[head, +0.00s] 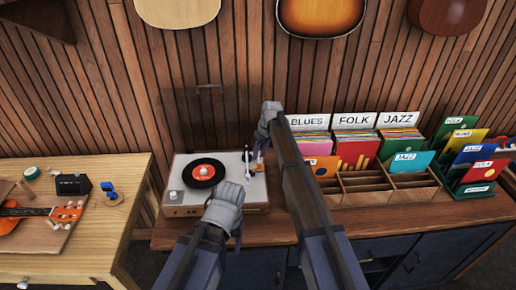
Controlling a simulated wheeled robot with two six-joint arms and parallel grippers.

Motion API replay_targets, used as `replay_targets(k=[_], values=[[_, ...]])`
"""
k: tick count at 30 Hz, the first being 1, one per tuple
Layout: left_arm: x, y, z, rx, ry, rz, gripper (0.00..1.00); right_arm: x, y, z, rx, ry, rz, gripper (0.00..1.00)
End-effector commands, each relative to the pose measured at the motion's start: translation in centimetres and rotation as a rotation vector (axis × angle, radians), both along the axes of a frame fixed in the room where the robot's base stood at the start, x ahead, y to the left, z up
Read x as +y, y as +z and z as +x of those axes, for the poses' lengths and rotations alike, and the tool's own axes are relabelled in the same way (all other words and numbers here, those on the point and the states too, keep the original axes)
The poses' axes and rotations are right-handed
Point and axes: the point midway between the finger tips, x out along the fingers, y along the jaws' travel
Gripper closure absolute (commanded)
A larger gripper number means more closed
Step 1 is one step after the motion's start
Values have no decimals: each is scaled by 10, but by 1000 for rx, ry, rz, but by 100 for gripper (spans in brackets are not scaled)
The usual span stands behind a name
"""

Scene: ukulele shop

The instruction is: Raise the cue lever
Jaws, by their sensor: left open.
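The record player (178,199) is a light-topped box on the wooden counter, with a black record with an orange label (203,172) on its platter. The pale tonearm (247,160) stands at the right of the record. My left gripper (228,198) is open over the player's front edge, and covers part of it. My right gripper (261,150) is at the player's back right, close to the tonearm; whether it touches anything is unclear. The cue lever cannot be made out clearly; it may be among the small parts by the tonearm.
Right of the player, a record rack (371,181) holds sleeves under BLUES, FOLK and JAZZ signs, partly behind my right arm. A green stepped holder (479,190) stands farther right. A light wooden bench (62,247) with a ukulele (28,214) is at left. Guitars hang above.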

Motion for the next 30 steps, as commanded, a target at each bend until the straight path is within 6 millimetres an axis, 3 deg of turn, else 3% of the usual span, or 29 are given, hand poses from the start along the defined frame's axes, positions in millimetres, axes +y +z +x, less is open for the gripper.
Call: replay_targets(k=[1, 5, 7, 13, 15, 27, 29, 30], values=[[0, -17, 0, 0, 0, 0, 36, 2, -16, 1, 0, 1, 1, 62], [0, -35, 0, 0, 0, 0, 36, 6, -35, 3, 0, 1, 1, 62], [0, -30, 0, 0, 0, 0, 36, 5, -28, -7, -73, 1, 3, 62], [0, -40, 0, 0, 0, 0, 36, 5, -28, -13, -255, 1, 1, 62], [0, -20, 0, 0, 0, 0, 36, 3, -7, -11, -253, 1, 1, 62], [0, 39, 0, 0, 0, 0, 36, -8, 51, -32, -250, 1, 1, 62], [0, 45, 0, 0, 0, 0, 36, -9, 57, -33, -246, -6, 3, 62], [0, 40, 0, 0, 0, 0, 36, -7, 51, -28, -224, -55, 6, 62]])
